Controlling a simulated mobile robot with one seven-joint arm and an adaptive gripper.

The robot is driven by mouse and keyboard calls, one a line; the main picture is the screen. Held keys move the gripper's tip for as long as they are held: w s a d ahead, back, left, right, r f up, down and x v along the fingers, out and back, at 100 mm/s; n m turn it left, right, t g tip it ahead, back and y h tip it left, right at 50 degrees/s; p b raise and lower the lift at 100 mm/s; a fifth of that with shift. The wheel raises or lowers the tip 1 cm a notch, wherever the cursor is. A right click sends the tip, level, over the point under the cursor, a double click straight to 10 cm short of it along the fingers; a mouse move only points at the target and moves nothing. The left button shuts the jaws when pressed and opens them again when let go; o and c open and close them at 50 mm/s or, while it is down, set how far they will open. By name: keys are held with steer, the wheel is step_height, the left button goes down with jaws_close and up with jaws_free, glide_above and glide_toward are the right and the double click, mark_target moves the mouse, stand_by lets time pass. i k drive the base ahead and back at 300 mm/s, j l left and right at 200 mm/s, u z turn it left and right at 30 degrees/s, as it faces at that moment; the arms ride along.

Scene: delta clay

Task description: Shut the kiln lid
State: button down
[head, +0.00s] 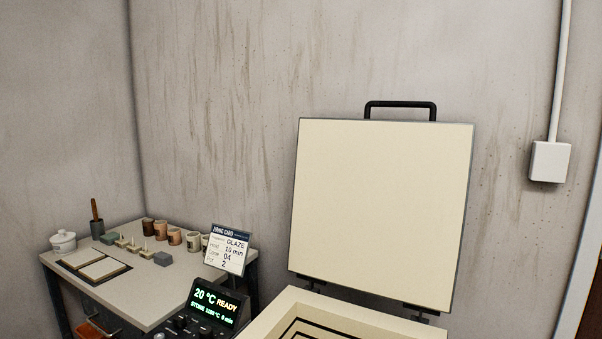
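The kiln lid (383,212) stands open, close to upright, with its cream inner face toward me. A black bar handle (400,104) sits on its top edge. Dark hinges show at its lower edge. The kiln body (290,306) is below it at the bottom of the picture, with its cream rim and part of the inside showing; the rest is cut off. A control panel (217,303) on the kiln's left reads 20 °C READY. My gripper is not in view.
A table (150,318) at the left holds a white lidded pot (63,242), several small cups, grey blocks and a flat board (95,265). A firing card (228,249) stands by the panel. A white wall box (549,161) is at the right. The wall is close behind the lid.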

mark_target(379, 206)
steer(key=i+j+z, duration=0.1)
steer(key=j+z, duration=0.25)
steer(key=j, duration=0.9)
steer(key=j+z, duration=0.3)
steer(key=j, duration=0.9)
steer(key=i+j, duration=0.15)
steer(key=j, duration=0.25)
steer(key=i+j+z, duration=0.1)
steer(key=j, duration=0.25)
steer(key=i+j, duration=0.15)
steer(key=j, duration=0.25)
steer(key=i+j+z, duration=0.1)
steer(key=j, duration=0.3)
steer(key=i+j, duration=0.15)
steer(key=j, duration=0.25)
steer(key=z, duration=0.05)
